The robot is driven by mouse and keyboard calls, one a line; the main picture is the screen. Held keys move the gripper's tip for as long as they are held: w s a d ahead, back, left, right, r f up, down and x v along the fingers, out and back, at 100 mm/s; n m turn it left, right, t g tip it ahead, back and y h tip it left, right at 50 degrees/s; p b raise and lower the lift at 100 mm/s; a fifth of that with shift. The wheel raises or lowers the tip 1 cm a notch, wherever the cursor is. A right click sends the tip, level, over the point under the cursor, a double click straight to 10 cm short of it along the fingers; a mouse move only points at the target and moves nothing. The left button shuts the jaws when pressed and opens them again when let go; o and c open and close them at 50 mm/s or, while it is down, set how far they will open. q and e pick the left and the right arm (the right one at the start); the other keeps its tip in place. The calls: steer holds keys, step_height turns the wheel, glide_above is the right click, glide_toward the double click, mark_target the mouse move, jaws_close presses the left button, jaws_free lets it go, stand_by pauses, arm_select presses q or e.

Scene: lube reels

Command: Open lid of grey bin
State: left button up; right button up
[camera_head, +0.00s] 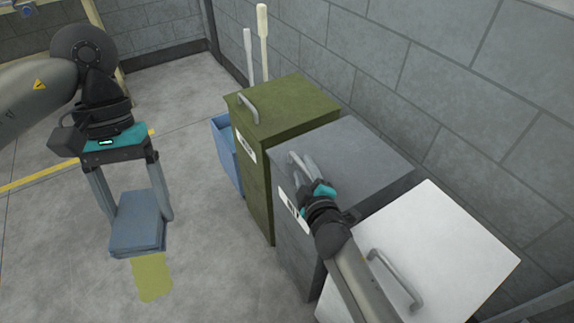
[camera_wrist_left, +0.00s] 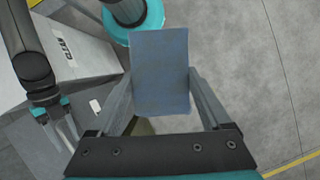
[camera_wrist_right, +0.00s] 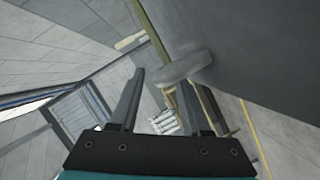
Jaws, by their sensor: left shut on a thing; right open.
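The grey bin (camera_head: 345,150) stands between the green and white bins, its lid closed. Its handle (camera_wrist_right: 188,66) is on the lid near the front edge. My right gripper (camera_head: 302,166) is at this handle, fingers open; in the right wrist view the handle lies near the fingertips, partly between them. I cannot tell whether they touch it. My left gripper (camera_head: 138,212) is shut on a flat blue block-like thing (camera_head: 138,235), held away from the bins at the left. It also shows in the left wrist view (camera_wrist_left: 160,72).
The green bin (camera_head: 290,108), with its own handle, is to the left, and the white bin (camera_head: 445,250) to the right. A blue container (camera_head: 226,155) and two upright poles are beyond the green bin. A block wall runs behind. Floor at the left is mostly clear.

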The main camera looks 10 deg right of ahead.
steer(key=shift+x, duration=1.35)
jaws_close()
stand_by(0.5)
